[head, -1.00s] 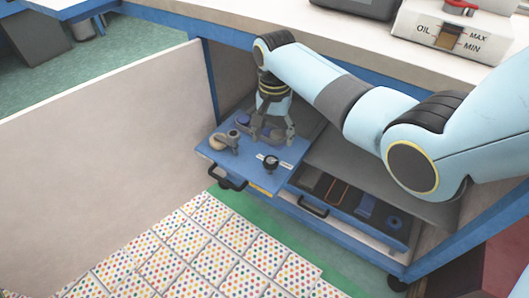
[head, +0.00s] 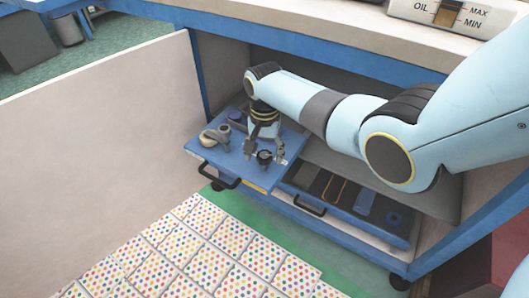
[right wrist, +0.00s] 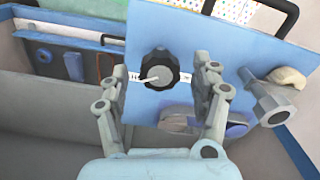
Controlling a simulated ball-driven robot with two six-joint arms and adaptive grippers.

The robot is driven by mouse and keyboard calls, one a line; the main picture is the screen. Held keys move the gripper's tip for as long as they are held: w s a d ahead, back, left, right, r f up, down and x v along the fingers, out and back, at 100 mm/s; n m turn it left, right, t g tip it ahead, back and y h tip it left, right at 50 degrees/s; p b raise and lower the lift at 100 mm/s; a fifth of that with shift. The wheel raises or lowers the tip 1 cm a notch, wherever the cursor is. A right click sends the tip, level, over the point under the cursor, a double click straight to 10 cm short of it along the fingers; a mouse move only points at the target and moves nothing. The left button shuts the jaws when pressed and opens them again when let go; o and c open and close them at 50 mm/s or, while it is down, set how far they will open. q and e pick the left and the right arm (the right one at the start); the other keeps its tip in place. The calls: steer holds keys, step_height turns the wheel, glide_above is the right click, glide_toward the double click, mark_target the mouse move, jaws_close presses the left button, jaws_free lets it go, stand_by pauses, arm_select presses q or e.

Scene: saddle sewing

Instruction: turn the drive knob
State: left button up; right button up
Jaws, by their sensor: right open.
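The drive knob (head: 264,158) is a black, fluted knob on a blue panel (head: 225,160) that is pulled out like a drawer. In the right wrist view the knob (right wrist: 158,70) has a pale face with a white pointer towards the lower left, and a white label strip runs behind it. My right gripper (head: 263,152) is above the panel at the knob. Its open fingers (right wrist: 162,74) stand on either side of the knob, with gaps visible between them and it. My left gripper is not in view.
A grey fitting with a beige round part (head: 213,136) stands on the panel beside the knob. An open drawer with tools (head: 345,200) lies to the right. A pale partition (head: 100,140) stands left, and the blue-edged worktop (head: 310,45) is above.

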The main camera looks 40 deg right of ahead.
steer(key=shift+c, duration=0.3)
steer(key=c, duration=1.1)
